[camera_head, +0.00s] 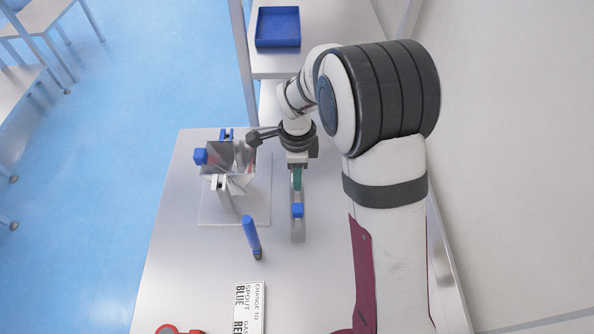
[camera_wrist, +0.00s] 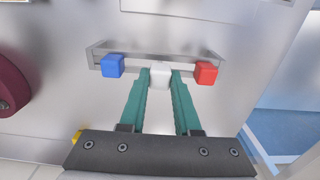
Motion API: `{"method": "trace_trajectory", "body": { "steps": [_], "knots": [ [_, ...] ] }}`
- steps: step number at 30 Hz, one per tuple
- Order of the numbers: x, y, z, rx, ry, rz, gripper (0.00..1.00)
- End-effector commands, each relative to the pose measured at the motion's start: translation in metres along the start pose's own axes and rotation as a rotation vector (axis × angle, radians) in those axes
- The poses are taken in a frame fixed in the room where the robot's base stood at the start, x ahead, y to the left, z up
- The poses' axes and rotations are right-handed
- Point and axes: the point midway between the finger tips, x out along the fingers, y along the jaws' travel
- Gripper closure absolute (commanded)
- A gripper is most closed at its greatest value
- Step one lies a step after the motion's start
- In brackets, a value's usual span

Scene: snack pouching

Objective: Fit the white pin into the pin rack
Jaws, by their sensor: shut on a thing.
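The pin rack (camera_wrist: 205,54) is a grey metal bar-shaped holder; in the head view, the rack (camera_head: 298,230) lies along the table below my gripper. In the wrist view, a blue pin (camera_wrist: 112,65) is at its left and a red pin (camera_wrist: 205,73) at its right. The white pin (camera_wrist: 159,75) is between them, at the rack's middle. My gripper (camera_wrist: 160,80) has green fingers shut on the white pin. The pin's lower part is hidden, so I cannot tell how deep it sits. In the head view, my gripper (camera_head: 297,183) covers the rack's far part.
A shiny fixture (camera_head: 229,157) with blue parts stands on a pale plate (camera_head: 262,203) left of the rack. A red object (camera_head: 178,329) is at the front edge. A blue tray (camera_head: 278,27) is on a back shelf.

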Motion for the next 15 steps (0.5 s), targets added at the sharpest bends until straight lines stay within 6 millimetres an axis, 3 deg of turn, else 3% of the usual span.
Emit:
{"method": "trace_trajectory", "body": {
  "steps": [15],
  "knots": [
    [0.013, 0.000, 0.000, 0.000, 0.000, 0.001, 1.00]
  ]
}}
